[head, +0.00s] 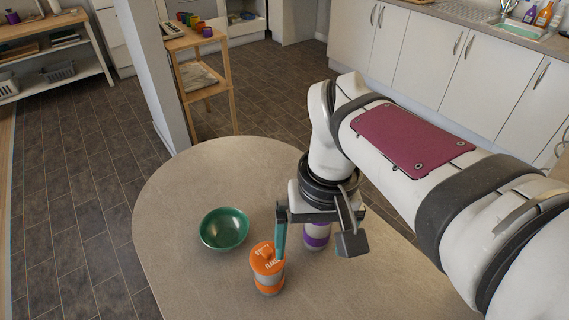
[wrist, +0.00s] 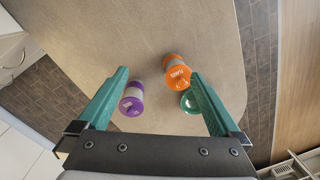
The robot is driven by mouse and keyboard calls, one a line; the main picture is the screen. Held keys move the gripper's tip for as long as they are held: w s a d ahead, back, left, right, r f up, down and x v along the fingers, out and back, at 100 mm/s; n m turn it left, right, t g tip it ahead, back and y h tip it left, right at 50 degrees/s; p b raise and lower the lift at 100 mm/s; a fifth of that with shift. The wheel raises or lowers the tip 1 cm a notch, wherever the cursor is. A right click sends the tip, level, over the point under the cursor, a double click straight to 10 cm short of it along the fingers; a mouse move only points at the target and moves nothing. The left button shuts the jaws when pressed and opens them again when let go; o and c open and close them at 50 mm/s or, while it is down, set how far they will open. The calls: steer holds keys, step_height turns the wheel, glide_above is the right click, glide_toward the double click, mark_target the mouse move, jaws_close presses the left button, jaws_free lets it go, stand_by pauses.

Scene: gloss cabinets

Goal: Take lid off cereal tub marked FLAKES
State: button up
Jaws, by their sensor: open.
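The orange-lidded tub (head: 267,272) stands upright on the table, with white lettering that looks like FLAKES on its orange lid (head: 265,259). It also shows in the wrist view (wrist: 177,70), beyond the right fingertip. My gripper (head: 312,245) is open and empty above the table, to the right of the orange tub in the head view. One teal finger partly overlaps the tub's edge there; contact cannot be told. In the wrist view my gripper (wrist: 160,73) has its fingers wide apart. A purple-banded tub (head: 317,238) stands below the gripper, partly hidden by it.
A green bowl (head: 224,229) sits left of the orange tub; it shows partly behind a finger in the wrist view (wrist: 187,101). The rest of the rounded table (head: 190,190) is clear. A wooden shelf (head: 205,75) and white cabinets (head: 430,60) stand beyond.

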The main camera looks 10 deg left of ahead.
mark_target(267, 251)
steer(key=w+a+n, duration=0.5)
steer(key=w+a, duration=0.1)
steer(key=a, duration=0.2)
steer(key=shift+h, duration=0.3)
steer(key=f, duration=1.4)
steer(key=shift+s+a+f, duration=0.15)
steer(key=shift+a+f, duration=0.05)
steer(key=shift+f, duration=0.2)
steer(key=c, duration=1)
steer(key=shift+o, duration=0.2)
